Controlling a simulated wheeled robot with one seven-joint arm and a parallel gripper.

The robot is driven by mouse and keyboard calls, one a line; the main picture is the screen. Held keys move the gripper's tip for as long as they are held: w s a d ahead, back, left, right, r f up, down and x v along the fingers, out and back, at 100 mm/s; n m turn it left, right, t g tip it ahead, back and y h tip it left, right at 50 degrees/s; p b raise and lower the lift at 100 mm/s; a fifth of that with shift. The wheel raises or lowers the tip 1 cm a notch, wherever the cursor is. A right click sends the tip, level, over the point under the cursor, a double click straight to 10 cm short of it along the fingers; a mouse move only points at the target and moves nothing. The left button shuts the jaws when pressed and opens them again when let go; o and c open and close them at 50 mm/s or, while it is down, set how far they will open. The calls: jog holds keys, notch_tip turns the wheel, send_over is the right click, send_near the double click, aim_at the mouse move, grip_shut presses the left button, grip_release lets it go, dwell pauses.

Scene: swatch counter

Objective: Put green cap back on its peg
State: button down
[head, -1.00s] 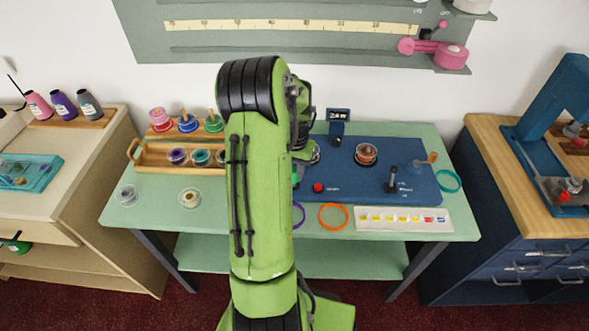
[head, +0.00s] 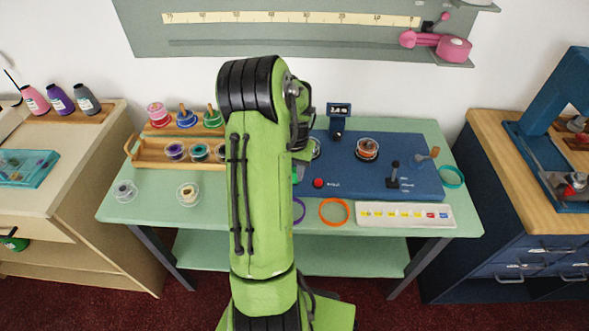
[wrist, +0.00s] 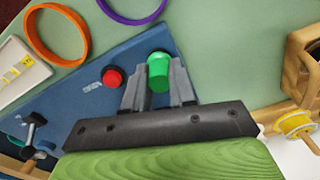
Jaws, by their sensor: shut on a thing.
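The green cap (wrist: 158,72) is a small tapered piece held between the two grey fingers of my gripper (wrist: 160,88) in the wrist view. My gripper is shut on it, over or near the blue board (wrist: 88,95); I cannot tell its height. In the head view a sliver of green shows beside my arm (head: 296,174), and my arm hides most of the gripper. A wooden rack (head: 150,152) at the left has pegs with pink, blue and green discs (head: 212,118). I cannot tell which peg belongs to the cap.
The blue board (head: 352,180) bears a red button (head: 318,183), a black lever (head: 393,176) and a clear-lidded round container (head: 367,149). Orange (head: 334,211) and purple (head: 299,210) rings and a white strip (head: 405,215) lie in front. Clear round containers (head: 188,194) stand at left.

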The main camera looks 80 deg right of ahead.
jog(key=c, duration=0.8)
grip_release()
jog(key=shift+c, duration=0.2)
notch_tip(320, 180, up, 7)
jog(key=p, duration=0.5)
jog(key=shift+r+p, duration=0.2)
jog(key=shift+p, duration=0.2)
jog(key=shift+f, duration=0.1)
